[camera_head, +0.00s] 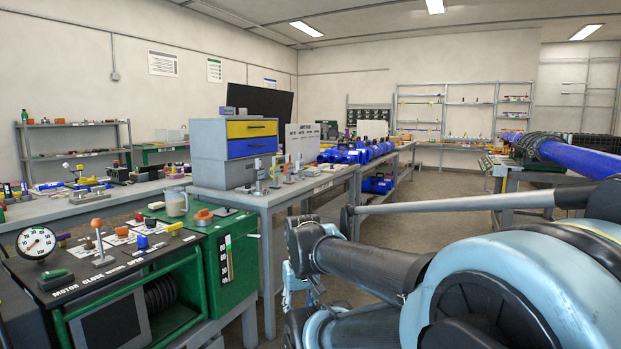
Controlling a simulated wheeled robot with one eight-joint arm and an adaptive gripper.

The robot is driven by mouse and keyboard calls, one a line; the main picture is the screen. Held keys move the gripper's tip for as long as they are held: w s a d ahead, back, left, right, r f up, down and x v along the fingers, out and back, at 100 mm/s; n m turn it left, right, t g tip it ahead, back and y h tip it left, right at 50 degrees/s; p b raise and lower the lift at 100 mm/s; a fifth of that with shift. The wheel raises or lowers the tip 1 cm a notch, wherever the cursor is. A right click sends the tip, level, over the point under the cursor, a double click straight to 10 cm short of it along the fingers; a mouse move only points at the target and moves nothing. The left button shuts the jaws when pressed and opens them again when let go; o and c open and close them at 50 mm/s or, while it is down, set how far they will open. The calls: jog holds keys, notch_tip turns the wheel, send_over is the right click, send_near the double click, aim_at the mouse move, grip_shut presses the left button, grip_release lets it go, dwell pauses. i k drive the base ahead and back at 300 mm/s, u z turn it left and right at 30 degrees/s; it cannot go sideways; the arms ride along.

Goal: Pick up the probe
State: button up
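I cannot pick out the probe for sure among the many small items in view. A small upright grey piece with an orange top (98,240) stands on the black panel of the green cart (232,262) at the lower left. My arm fills the lower right of the view. Light-blue and grey parts at its far end, which look like my gripper (297,285), show beside the green cart, partly hidden by a dark arm link. Its fingers are not clear, and I see nothing held in it.
A round gauge (36,243) and small coloured knobs sit on the cart. A clear jug (176,202) stands on its green top. Behind is a grey bench (280,197) with a blue and yellow drawer box (250,147). Blue pipe lies at the right. Open floor lies mid-right.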

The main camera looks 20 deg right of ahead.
aim_at(258, 173)
jog(key=z, duration=0.45)
jog(key=i, duration=1.8)
jog(key=u, duration=0.2)
